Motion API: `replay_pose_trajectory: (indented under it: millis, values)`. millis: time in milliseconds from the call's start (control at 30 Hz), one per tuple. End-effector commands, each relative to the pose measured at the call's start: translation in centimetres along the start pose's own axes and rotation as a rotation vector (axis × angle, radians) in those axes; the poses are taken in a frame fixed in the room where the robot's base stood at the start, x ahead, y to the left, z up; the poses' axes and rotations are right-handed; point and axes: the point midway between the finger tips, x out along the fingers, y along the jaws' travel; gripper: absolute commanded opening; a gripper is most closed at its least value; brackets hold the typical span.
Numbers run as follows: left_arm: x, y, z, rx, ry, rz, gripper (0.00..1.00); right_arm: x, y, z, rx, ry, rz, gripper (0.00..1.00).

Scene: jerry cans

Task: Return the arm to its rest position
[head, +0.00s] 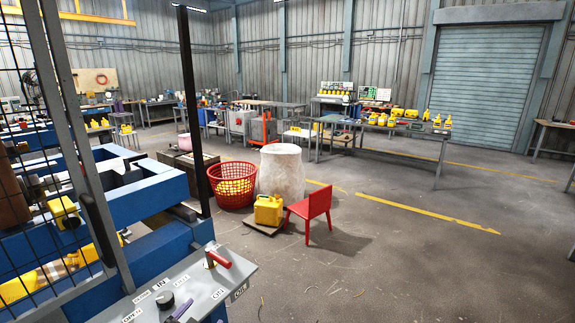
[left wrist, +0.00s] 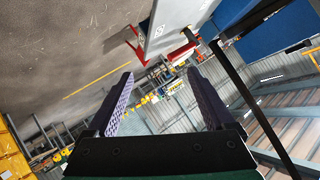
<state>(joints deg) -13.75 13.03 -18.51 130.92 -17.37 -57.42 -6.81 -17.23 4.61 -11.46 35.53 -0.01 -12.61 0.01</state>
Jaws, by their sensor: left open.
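My left gripper (left wrist: 160,76) shows in the left wrist view with its two purple ridged fingers spread wide. Nothing is between them. Behind the fingers are a grey panel (left wrist: 182,22) and a red handle (left wrist: 180,52), apparently the control panel in the head view. I cannot make out the left gripper for certain in the head view; a small purple piece lies on the panel at the bottom edge. My right gripper is in neither view. A yellow jerry can (head: 268,210) stands upright on a low brown board (head: 262,229) on the floor.
The control panel (head: 205,290) with a red-handled lever (head: 219,260) is close at the front. A mesh guard and a dark post (head: 192,110) stand at left beside blue machinery (head: 160,200). A red basket (head: 232,185) and red chair (head: 311,212) are beyond. Floor at right is clear.

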Motion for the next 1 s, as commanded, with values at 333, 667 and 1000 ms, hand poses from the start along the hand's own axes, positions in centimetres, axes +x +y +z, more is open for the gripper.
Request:
replay_pose_trajectory:
  millis: [333, 667, 1000]
  values:
    - [-6.6, 5.7, 15.3, -0.339, -0.553, 0.238, 0.87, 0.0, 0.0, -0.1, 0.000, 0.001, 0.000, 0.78]
    - [-5.1, 11.0, 23.6, -0.404, -0.740, 0.316, 0.87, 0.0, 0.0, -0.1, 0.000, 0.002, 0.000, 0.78]
    - [-0.5, 20.0, 37.6, -0.382, -0.813, 0.349, 0.87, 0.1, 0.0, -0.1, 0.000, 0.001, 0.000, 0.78]
